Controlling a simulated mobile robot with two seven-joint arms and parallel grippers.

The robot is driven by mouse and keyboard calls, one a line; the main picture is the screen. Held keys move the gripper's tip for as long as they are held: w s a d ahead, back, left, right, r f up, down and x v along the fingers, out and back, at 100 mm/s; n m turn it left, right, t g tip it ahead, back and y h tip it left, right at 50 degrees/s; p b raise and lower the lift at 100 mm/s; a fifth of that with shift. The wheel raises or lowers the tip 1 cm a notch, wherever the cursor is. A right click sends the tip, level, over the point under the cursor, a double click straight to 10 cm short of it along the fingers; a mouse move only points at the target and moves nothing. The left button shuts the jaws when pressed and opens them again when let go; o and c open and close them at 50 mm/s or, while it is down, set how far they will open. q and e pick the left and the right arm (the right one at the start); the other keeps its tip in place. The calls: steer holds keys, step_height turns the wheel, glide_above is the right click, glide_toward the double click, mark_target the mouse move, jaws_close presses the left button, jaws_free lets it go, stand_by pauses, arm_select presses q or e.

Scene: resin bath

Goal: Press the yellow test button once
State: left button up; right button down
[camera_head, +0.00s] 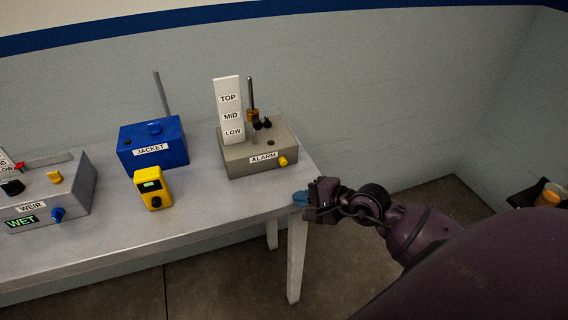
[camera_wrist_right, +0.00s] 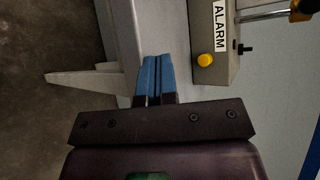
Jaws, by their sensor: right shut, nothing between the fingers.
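The yellow test button (camera_head: 283,161) sits on the front right of the grey box labelled ALARM (camera_head: 240,166), which stands near the table's right end. The button also shows in the right wrist view (camera_wrist_right: 205,60), ahead and to the right of my fingertips. My right gripper (camera_head: 300,198) is shut and empty, with its blue fingers together at the table's right edge. In the right wrist view the shut fingers (camera_wrist_right: 156,72) are apart from the button. My left gripper is not in view.
The grey table (camera_head: 240,205) also bears a blue JACKET box (camera_head: 168,134), a yellow handheld meter (camera_head: 149,201) and a grey WEIR box (camera_head: 82,190) with a lit WET display. A white TOP/MID/LOW plate (camera_head: 228,88) and a rod rise from the ALARM box.

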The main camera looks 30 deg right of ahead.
mark_target(288, 180)
steer(key=w, duration=0.2)
steer(key=w+d+b, duration=0.1)
steer(key=w, duration=0.2)
steer(key=w+b, duration=0.1)
steer(key=w, duration=0.1)
steer(key=shift+w+d+f, duration=0.1)
steer(key=shift+w+d, duration=0.05)
steer(key=shift+d, duration=0.25)
steer(key=shift+w+d+b, duration=0.15)
steer(key=shift+w+b, duration=0.15)
steer(key=shift+w, duration=0.25)
steer(key=shift+w, duration=0.2)
stand_by(1.3)
steer(key=shift+w+d, duration=0.1)
steer(key=shift+w, duration=0.2)
